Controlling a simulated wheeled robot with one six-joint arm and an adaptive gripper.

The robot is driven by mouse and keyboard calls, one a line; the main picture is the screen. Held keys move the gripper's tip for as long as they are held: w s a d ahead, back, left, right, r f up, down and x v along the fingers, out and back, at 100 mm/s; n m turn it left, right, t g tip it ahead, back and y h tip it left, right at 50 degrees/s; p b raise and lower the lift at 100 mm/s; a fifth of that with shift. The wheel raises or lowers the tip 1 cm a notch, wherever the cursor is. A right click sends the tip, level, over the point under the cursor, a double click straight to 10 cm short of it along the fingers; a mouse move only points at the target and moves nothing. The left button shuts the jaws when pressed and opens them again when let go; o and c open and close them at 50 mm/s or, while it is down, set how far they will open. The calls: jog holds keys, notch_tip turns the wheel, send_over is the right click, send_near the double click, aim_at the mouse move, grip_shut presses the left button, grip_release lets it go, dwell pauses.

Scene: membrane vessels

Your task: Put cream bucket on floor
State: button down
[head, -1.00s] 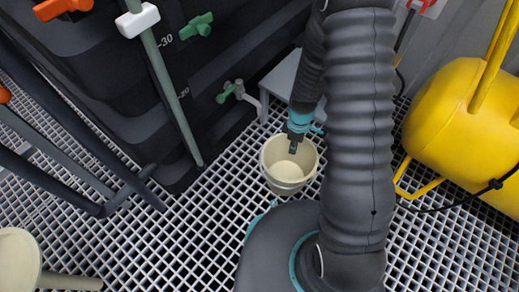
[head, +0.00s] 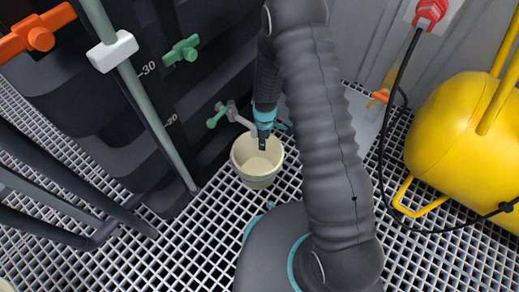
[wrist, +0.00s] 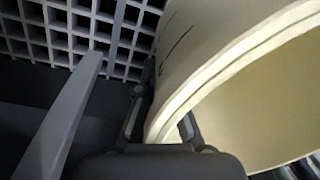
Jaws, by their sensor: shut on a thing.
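The cream bucket (head: 258,177) hangs upright from my gripper (head: 262,143) in the head view, with its open top facing up. My gripper is shut on the bucket's rim at its far side. In the wrist view one finger of my gripper (wrist: 160,122) lies outside the wall and the other inside, with the cream bucket (wrist: 195,45) filling the right side. The white grating floor (head: 200,240) shows around and below the bucket. The height of the bucket's base above the floor is hard to tell.
A black tank (head: 110,110) with a green-handled tap (head: 222,114) stands close behind and left of the bucket. A green-grey pole (head: 140,95) runs along its front. A yellow vessel (head: 465,140) and a black cable are on the right. Dark rails cross at left.

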jog(key=shift+w+a+f+b, duration=0.1)
jog(key=shift+w+a+f, duration=0.1)
jog(key=shift+f, duration=0.6)
jog(key=shift+w+a+f+b, duration=0.1)
jog(key=shift+a+f+b, duration=0.1)
jog(key=shift+f, duration=0.6)
jog(key=shift+w+a+f+b, duration=0.1)
jog(key=shift+w+a+f, duration=0.1)
jog(key=shift+f, duration=0.6)
jog(key=shift+s+f, duration=0.1)
jog(key=shift+f, duration=0.05)
jog(key=c, duration=1.3)
grip_release()
jog(key=r, duration=0.4)
jog(key=r+p, duration=0.1)
jog(key=r, duration=0.3)
jog(key=w+r, duration=0.1)
jog(key=r, duration=0.3)
jog(key=shift+w+d+r+p, duration=0.1)
jog(key=shift+d+r+p, duration=0.1)
jog(key=shift+p, duration=0.2)
